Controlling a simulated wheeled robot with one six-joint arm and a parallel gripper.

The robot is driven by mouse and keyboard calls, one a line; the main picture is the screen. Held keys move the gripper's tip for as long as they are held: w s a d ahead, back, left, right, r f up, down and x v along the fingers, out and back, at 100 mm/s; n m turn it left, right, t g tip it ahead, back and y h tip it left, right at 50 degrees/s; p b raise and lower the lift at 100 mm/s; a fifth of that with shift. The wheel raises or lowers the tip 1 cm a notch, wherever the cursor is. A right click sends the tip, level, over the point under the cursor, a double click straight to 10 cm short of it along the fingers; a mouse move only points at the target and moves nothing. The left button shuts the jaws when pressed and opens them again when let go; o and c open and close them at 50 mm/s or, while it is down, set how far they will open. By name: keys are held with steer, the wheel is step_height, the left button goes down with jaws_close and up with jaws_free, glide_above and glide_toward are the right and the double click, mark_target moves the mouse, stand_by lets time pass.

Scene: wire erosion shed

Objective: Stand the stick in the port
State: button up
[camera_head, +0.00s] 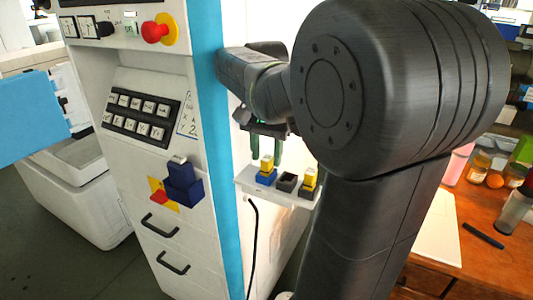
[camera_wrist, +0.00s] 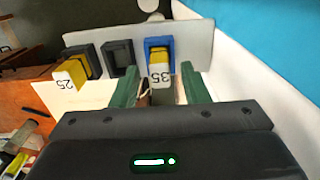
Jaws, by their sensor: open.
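A yellow stick (camera_head: 267,163) with a white end stands upright in the blue port (camera_head: 266,178) at the left of a small white shelf (camera_head: 246,181). In the wrist view this stick (camera_wrist: 158,66) shows a label reading 35, inside the blue port (camera_wrist: 149,44). My gripper (camera_head: 266,152) is open just above it. In the wrist view its green fingers (camera_wrist: 160,92) stand on both sides of the stick's near end, with gaps visible. The middle dark port (camera_wrist: 122,57) is empty. A second yellow stick (camera_wrist: 75,72), labelled 25, stands in the other dark port (camera_wrist: 92,62).
The white machine with keypad (camera_head: 140,116) and red button (camera_head: 155,32) rises close beside my gripper. A dark blue box (camera_head: 183,188) sticks out from its front. A black cable (camera_head: 251,240) hangs below the shelf. A wooden bench (camera_head: 480,262) with jars lies right.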

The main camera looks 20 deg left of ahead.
mark_target(267, 157)
step_height(267, 157, up, 13)
steer(key=p, duration=0.1)
steer(key=shift+f, duration=0.15)
